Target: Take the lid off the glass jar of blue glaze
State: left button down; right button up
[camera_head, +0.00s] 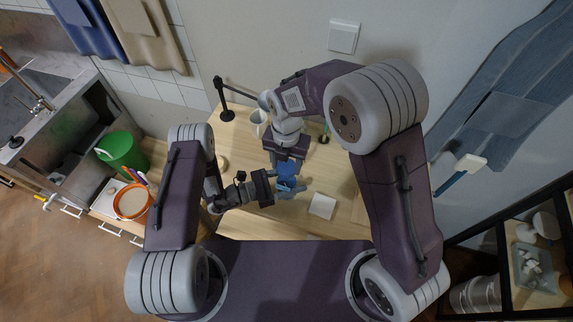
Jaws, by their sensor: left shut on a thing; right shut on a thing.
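The glass jar of blue glaze (287,184) is a small blue shape over the wooden table, largely covered by my grippers. My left gripper (283,190) comes in from the left and is shut on the jar's side. My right gripper (288,170) reaches in from the back, directly at the top of the jar, and is shut on the lid. The lid itself is hidden by the gripper, so I cannot tell whether it sits on the jar or is apart from it.
A white square tile (322,206) lies on the table right of the jar. A white mug (259,119) and a dark stand (226,113) are at the back left. A green bucket (122,150) and an orange-rimmed container (131,203) are farther left.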

aim_at(287, 167)
jog(key=shift+r, duration=0.55)
pick_arm(q)
jog(key=shift+r, duration=0.1)
pick_arm(e)
jog(key=shift+r, duration=2)
pick_arm(q)
jog(key=shift+c, duration=1.5)
grip_release()
